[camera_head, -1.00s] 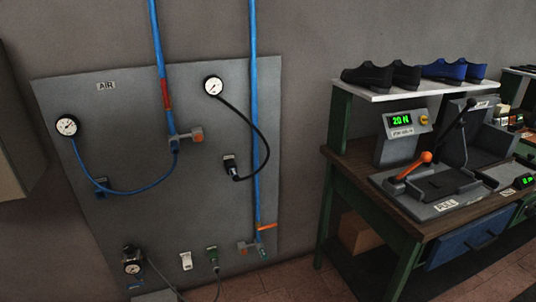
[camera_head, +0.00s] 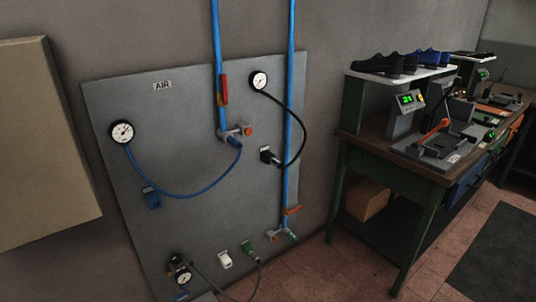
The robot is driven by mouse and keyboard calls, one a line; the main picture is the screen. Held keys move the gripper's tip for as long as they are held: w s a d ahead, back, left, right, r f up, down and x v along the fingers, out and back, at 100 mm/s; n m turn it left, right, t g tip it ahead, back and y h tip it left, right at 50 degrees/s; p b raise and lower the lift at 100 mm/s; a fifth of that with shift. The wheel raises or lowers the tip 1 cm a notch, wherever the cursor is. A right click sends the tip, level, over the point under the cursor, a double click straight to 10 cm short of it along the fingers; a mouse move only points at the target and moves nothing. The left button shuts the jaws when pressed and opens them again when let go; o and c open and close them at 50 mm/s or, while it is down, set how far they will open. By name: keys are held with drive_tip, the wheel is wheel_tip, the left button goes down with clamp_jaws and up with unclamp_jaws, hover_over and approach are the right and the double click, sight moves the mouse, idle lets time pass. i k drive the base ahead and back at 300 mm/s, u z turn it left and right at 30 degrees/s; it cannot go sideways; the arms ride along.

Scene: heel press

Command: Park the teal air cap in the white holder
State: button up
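A small teal piece (camera_head: 292,233), which looks like the air cap, sits at the end of the grey outlet (camera_head: 275,235) at the bottom of the right blue pipe. The white holder (camera_head: 225,260) is fixed low on the grey panel, to the left of that outlet, and looks empty. Both are small in the head view, so fine detail is hard to tell. My gripper is not in view.
A beige cabinet (camera_head: 45,140) juts out at left. A workbench (camera_head: 385,155) stands at right. Tiled floor (camera_head: 345,270) shows between.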

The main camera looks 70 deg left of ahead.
sight(290, 233)
drive_tip(key=k, duration=0.65)
drive_tip(key=u, duration=1.75)
drive_tip(key=i, duration=1.65)
